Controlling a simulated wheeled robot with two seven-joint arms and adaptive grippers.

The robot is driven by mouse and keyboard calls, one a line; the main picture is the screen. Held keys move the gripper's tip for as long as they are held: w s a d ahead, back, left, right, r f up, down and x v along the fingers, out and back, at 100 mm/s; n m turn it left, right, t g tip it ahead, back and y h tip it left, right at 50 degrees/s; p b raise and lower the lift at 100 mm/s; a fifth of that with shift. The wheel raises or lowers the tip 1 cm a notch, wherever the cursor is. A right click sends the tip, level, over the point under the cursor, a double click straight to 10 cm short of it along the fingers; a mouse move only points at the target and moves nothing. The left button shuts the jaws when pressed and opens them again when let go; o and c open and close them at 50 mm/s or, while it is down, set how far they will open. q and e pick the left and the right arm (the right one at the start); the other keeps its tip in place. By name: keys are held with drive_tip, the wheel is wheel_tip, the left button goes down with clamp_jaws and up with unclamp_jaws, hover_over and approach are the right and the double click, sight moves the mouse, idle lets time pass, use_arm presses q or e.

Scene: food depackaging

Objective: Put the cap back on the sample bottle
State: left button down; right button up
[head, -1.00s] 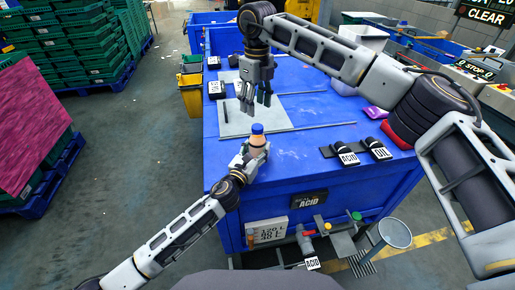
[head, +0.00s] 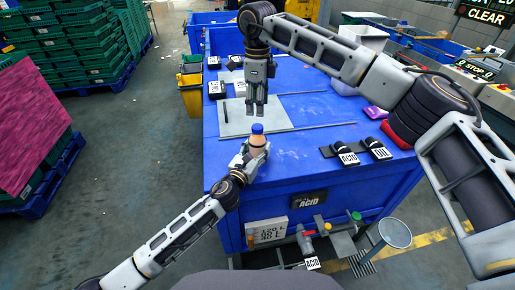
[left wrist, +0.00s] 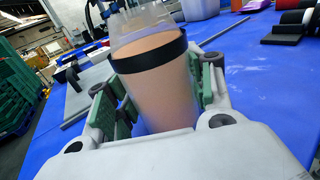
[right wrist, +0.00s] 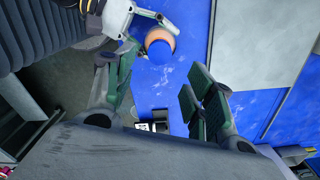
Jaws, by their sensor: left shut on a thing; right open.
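The sample bottle (head: 258,145) is upright, with a beige body. In the left wrist view the bottle (left wrist: 157,80) has a black band and a clear upper part. My left gripper (head: 250,153) is shut around its body, above the near left part of the blue table. A blue cap (head: 257,129) shows on the bottle's top; how firmly it sits cannot be told. My right gripper (head: 257,112) points down above and slightly beyond the bottle, open and empty. In the right wrist view the cap (right wrist: 160,40) shows beyond the spread fingers, apart from them.
The blue table (head: 300,160) has a pale plate (head: 240,125) behind the bottle and a thin rod (head: 315,131). Black labelled holders (head: 347,155) stand at the right. More labelled black items (head: 216,90) stand at the far left. The table's middle is mostly clear.

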sight(258, 126)
drive_tip(key=shift+f, duration=0.15)
drive_tip(key=shift+f, duration=3.9)
drive_tip(key=c, duration=1.1)
drive_tip(key=o, duration=1.2)
drive_tip(key=shift+r, duration=0.1)
drive_tip(key=shift+r, duration=5.95)
